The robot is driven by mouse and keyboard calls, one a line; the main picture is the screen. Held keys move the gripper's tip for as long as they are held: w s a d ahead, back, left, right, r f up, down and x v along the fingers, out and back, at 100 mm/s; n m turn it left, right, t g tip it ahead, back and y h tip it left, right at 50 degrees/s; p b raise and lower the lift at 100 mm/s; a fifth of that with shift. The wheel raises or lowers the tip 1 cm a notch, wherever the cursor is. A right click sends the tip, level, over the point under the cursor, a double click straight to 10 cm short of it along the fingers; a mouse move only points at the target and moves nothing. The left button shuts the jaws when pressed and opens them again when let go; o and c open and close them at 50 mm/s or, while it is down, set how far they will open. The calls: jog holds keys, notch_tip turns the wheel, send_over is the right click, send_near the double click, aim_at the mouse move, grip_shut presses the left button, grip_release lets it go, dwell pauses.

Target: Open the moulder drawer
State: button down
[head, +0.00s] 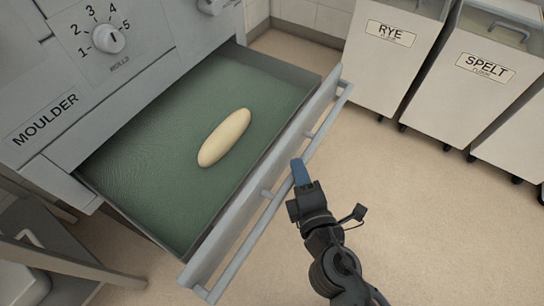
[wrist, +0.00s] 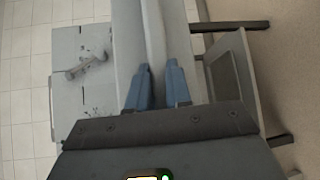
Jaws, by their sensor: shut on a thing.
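The moulder drawer (head: 140,190) is pulled well out of the grey moulder (head: 45,85) in the head view. Its green floor is in plain sight, with one long pale dough piece (head: 224,137) lying on it. A long bar handle (head: 262,222) runs along the drawer front (head: 232,222). My gripper (head: 299,170) is at the handle's middle, its blue fingers shut on the bar. In the wrist view my gripper (wrist: 157,82) has its two blue fingers on either side of a pale grey bar (wrist: 154,40). The exact contact is partly hidden.
White wheeled bins labelled rye (head: 390,50) and spelt (head: 490,75) stand at the upper right. A grey stand (head: 55,245) is at the lower left. The tan floor (head: 420,220) in front of the drawer is clear apart from my arm.

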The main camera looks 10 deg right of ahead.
jog(key=shift+s+d+b, duration=0.3)
jog(key=shift+s+d, duration=1.55)
jog(key=shift+d, duration=0.25)
jog(key=c, duration=1.1)
grip_release()
jog(key=shift+s+d+r+b, duration=0.15)
jog(key=shift+s+b, duration=0.25)
jog(key=shift+s, duration=0.9)
jog(key=shift+s+r+b, duration=0.2)
jog(key=shift+s+b, duration=0.25)
jog(key=shift+s, duration=0.8)
jog(key=shift+s+d+r+b, duration=0.15)
jog(key=shift+s+b, duration=0.25)
jog(key=shift+s, duration=0.9)
